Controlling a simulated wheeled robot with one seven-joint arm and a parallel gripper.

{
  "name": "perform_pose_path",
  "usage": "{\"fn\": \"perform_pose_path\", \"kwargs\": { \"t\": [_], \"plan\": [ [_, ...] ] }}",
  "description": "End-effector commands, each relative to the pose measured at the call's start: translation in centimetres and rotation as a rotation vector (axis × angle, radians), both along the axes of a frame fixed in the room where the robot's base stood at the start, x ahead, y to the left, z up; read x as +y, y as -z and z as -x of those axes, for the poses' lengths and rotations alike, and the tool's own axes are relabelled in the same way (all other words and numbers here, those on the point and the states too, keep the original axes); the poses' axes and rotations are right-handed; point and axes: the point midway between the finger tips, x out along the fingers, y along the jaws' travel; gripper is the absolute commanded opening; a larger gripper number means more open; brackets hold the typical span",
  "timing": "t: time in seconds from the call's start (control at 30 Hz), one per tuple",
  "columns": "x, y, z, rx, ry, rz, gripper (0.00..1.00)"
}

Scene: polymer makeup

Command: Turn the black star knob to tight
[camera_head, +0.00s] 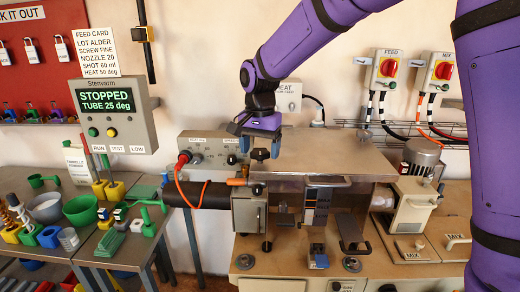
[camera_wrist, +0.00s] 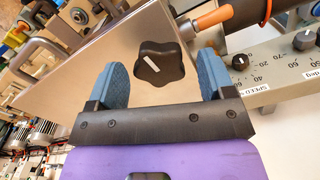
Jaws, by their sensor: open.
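The black star knob (camera_wrist: 160,64) sits on a brushed metal plate in the wrist view, with a short white mark on its face. It also shows in the head view (camera_head: 261,154), small and close under my gripper. My gripper (camera_head: 256,139) points down at it from above. In the wrist view my gripper's two blue fingers (camera_wrist: 163,78) stand apart, one on each side of the knob, with gaps to it. Whether the fingertips reach down to the knob's height I cannot tell. No word for tight is readable near the knob.
A grey control box (camera_head: 208,149) with dials stands left of the knob. An orange-handled lever (camera_wrist: 212,17) lies close to the knob. A metal hopper lid (camera_head: 325,152) is at right. A display (camera_head: 110,100) reads STOPPED, TUBE 25 deg. Tools crowd the left table.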

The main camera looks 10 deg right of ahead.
Motion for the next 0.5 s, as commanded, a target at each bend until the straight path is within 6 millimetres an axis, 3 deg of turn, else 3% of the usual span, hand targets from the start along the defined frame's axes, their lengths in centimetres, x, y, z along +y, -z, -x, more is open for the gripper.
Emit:
{"fn": "perform_pose_path", "kwargs": {
  "t": [0.5],
  "plan": [
    [0.0, -8.6, -0.1, -0.003, 0.0, -0.001, 0.75]
  ]
}}
